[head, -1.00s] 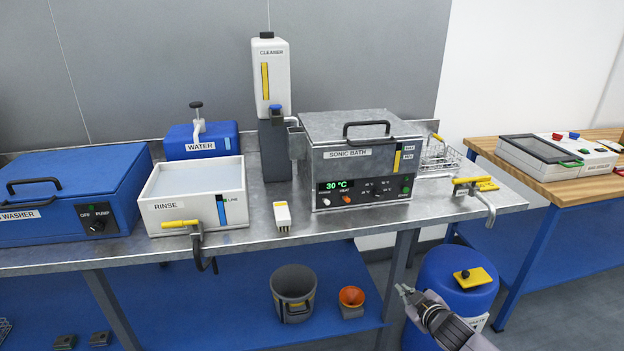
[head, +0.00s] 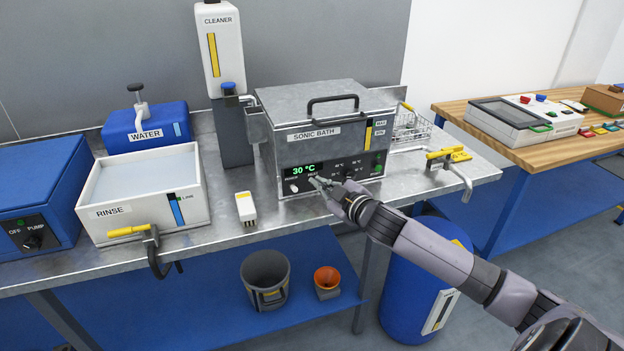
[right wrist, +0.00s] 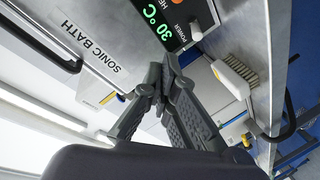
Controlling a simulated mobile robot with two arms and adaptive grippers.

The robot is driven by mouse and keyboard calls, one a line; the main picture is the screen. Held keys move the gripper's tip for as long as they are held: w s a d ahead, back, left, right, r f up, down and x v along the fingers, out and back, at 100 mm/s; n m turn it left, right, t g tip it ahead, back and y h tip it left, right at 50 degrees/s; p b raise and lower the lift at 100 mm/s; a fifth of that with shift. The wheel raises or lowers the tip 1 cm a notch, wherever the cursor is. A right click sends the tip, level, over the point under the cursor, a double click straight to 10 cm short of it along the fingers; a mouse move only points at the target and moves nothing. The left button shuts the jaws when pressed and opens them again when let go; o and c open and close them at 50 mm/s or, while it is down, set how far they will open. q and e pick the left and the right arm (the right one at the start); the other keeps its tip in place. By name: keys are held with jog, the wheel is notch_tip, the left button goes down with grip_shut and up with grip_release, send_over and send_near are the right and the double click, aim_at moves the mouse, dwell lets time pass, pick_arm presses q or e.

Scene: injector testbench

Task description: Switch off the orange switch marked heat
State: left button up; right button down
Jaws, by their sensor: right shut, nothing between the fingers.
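The grey sonic bath (head: 296,160) stands on the steel bench, its green display reading 30 °C (head: 304,170). The white power knob (head: 294,187) shows below the display. The orange heat switch is hidden behind my right gripper (head: 318,183), whose fingertips are in front of the panel just right of the power knob. I cannot tell whether they touch the switch. In the right wrist view the closed, empty fingers (right wrist: 163,72) are near the bath front (right wrist: 110,45), with part of the HEAT label at the top edge. My left gripper is not in view.
The rinse tub (head: 98,212) and a small white brush (head: 245,207) are left of the bath. A yellow-handled tap (head: 447,153) and wire basket (head: 412,128) are at its right. A blue drum (head: 405,310) stands below my right arm.

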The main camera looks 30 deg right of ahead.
aim_at(302, 172)
jog(key=w, duration=0.3)
jog(key=w+f+p, duration=0.1)
jog(key=w, duration=0.5)
jog(key=shift+w+f+p, duration=0.3)
jog(key=shift+w+p, duration=0.1)
jog(key=shift+s+d+f+p, duration=0.3)
jog(key=shift+s+d+f, duration=0.55)
jog(key=shift+d+f, duration=0.2)
jog(key=shift+s+d+f, duration=0.2)
jog(key=shift+f, duration=0.1)
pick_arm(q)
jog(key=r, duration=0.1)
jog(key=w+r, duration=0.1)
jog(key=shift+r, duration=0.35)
